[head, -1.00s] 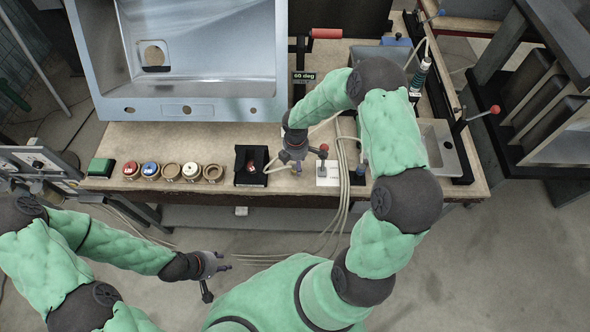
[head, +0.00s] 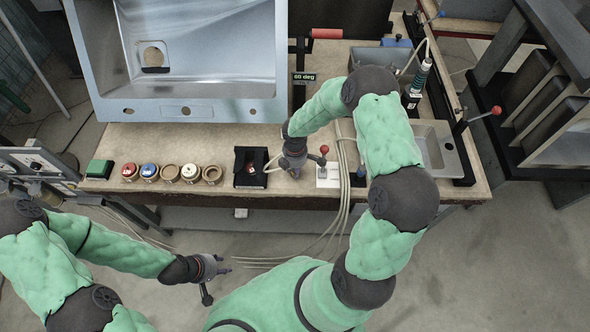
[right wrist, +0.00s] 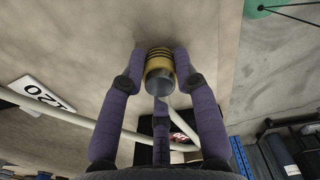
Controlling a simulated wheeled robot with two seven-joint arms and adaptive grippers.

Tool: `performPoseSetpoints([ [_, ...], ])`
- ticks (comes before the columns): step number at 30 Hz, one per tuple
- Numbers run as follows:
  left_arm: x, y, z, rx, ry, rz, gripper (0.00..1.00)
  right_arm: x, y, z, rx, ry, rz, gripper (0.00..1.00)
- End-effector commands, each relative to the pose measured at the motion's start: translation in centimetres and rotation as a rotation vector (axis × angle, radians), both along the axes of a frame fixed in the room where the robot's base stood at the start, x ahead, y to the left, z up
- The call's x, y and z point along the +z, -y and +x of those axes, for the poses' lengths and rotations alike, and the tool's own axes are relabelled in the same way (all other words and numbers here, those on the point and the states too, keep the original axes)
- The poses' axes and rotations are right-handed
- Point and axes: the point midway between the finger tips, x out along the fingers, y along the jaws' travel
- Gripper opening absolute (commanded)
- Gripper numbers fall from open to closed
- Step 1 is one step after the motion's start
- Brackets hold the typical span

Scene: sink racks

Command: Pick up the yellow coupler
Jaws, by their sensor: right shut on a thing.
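The yellow coupler (right wrist: 160,60) is a short yellow, ringed cylinder with a grey end in the right wrist view. It sits between the purple fingers of my right gripper (right wrist: 159,65), which is shut on it. In the head view my right gripper (head: 292,171) is low over the front of the bench, just right of a black box; the coupler is hidden there. My left gripper (head: 228,265) hangs in front of the bench, away from it, with its fingers apart and empty.
A metal sink (head: 190,60) stands behind. Several round fittings (head: 170,173), a green block (head: 100,168) and the black box (head: 250,167) line the bench front. Hoses (head: 343,200) hang beside my right gripper. A red-knobbed lever (head: 323,158) stands close on its right.

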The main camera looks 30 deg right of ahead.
Motion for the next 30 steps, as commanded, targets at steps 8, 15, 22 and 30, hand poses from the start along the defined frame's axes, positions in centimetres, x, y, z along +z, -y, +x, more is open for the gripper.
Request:
performPoseSetpoints([
  [8,0.5,0.0,0.0,0.000,0.000,0.000,0.40,1.6,0.0,0.1,0.000,0.002,0.000,0.02],
  [15,1.5,0.0,0.0,0.000,0.000,0.000,0.40,5.3,-0.6,-1.4,0.002,0.002,0.000,0.02],
  [22,2.5,0.0,0.0,0.000,0.000,0.000,0.40,9.8,-2.3,-5.3,0.002,0.001,0.000,0.02],
  [30,2.9,0.0,0.0,0.000,0.000,0.000,0.40,11.8,-4.4,-10.1,0.003,0.002,0.000,0.02],
])
